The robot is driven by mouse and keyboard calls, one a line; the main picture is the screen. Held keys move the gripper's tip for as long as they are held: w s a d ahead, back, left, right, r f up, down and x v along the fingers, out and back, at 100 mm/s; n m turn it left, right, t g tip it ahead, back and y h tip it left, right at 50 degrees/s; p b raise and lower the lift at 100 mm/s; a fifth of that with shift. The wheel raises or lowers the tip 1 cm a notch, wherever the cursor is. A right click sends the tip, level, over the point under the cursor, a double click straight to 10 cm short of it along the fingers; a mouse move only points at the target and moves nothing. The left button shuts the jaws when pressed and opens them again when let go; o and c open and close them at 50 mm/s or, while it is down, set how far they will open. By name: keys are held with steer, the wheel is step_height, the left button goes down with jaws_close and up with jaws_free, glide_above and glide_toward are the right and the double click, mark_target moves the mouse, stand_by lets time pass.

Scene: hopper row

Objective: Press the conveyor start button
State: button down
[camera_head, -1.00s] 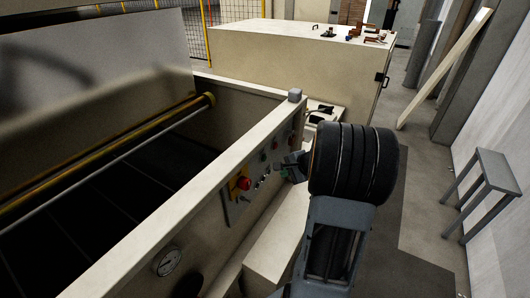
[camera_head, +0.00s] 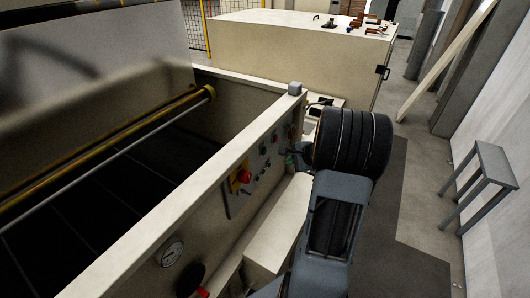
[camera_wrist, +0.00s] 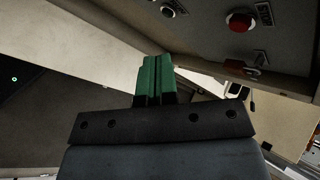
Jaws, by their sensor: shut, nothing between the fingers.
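A control panel (camera_head: 236,203) sits on the outer side wall of the open hopper in the head view. It carries a red mushroom button on a yellow plate (camera_head: 243,177) and several small buttons and switches beyond it. I cannot tell which is the conveyor start button. My gripper (camera_wrist: 157,60) has green fingers pressed together, with nothing between them. In the wrist view a red button (camera_wrist: 239,22) is above and right of the fingertips, and a round switch (camera_wrist: 168,9) is above them. The fingertips appear apart from both. My wrist partly hides the gripper in the head view.
A gauge (camera_head: 171,253) is on the hopper wall nearer the camera. A pale ledge (camera_head: 277,232) runs below the panel. A large beige cabinet (camera_head: 290,50) stands beyond. A grey stool (camera_head: 482,172) is at the right, with clear floor between it and my arm.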

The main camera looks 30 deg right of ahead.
steer(key=w+a, duration=0.3)
steer(key=w, duration=0.2)
steer(key=shift+w, duration=0.35)
steer(key=shift+w+a, duration=0.1)
stand_by(2.0)
steer(key=shift+w+a, duration=0.15)
steer(key=shift+w, duration=0.15)
steer(key=shift+w+a+r, duration=0.15)
steer(key=shift+w+r, duration=0.2)
steer(key=shift+r, duration=0.05)
stand_by(1.5)
steer(key=shift+s+f+b, duration=0.15)
steer(key=shift+s+b, duration=0.1)
steer(key=shift+b, duration=0.3)
steer(key=shift+s+d+f+b, duration=0.1)
steer(key=shift+s+d+b, duration=0.15)
steer(key=shift+s+d, duration=0.35)
steer(key=shift+s+d+f+b, duration=0.1)
steer(key=shift+s+d+b, duration=0.15)
steer(key=shift+s, duration=0.6)
steer(key=shift+s+d+f+b, duration=0.1)
steer(key=shift+s+d+b, duration=0.1)
steer(key=shift+s+d, duration=0.4)
